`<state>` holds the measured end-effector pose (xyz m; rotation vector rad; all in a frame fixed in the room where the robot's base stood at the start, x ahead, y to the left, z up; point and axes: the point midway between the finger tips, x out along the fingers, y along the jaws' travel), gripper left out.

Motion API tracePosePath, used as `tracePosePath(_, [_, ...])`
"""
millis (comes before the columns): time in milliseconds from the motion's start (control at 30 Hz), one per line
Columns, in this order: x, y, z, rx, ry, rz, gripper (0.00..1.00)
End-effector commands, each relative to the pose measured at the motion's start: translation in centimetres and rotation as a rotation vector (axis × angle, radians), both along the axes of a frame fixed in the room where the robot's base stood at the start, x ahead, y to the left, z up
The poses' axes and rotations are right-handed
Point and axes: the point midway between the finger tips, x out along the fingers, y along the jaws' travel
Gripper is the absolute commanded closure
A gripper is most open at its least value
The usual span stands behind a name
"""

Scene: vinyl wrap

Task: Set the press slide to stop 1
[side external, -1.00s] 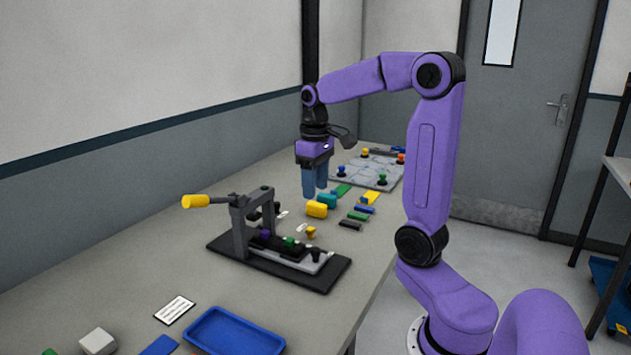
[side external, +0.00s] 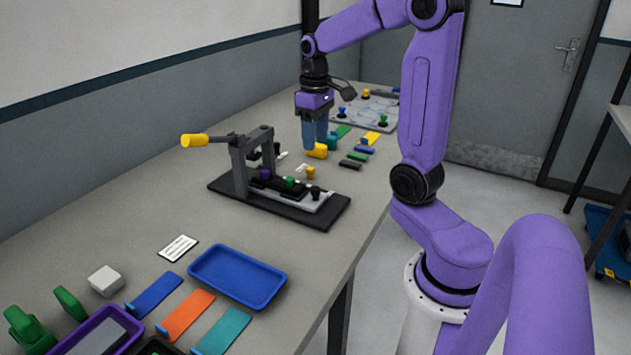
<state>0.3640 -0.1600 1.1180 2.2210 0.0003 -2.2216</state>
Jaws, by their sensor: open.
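The press (side external: 240,168) stands on a dark base plate (side external: 225,187) on the table, with its yellow-handled lever (side external: 194,140) pointing left. Its slide (side external: 305,204) lies along the base and carries a purple knob (side external: 264,174), a green knob (side external: 289,182) and a black knob (side external: 315,192). I cannot make out any stop numbers or which stop the slide is at. My gripper (side external: 315,148) is open and points down beyond the press, close to a yellow block (side external: 318,152). I cannot tell whether it touches the block. It is apart from the slide.
Several coloured pieces, such as a green strip (side external: 353,160), lie right of my gripper. A board with coloured knobs (side external: 350,119) is at the back. A blue tray (side external: 238,277), a white card (side external: 178,248) and coloured strips (side external: 187,315) are in front. The table left of the press is clear.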

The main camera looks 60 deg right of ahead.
Motion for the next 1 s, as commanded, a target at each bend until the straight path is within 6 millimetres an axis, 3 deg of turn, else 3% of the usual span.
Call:
tracePosePath(600, [-0.1, 0.0, -11.4, 0.002, 0.005, -0.001, 0.47])
tracePosePath(800, [0.0, 0.0, -13.2, 0.0, 0.001, -0.001, 0.47])
tracePosePath(1000, [0.0, 0.0, -13.7, 0.0, -0.001, 0.0, 0.47])
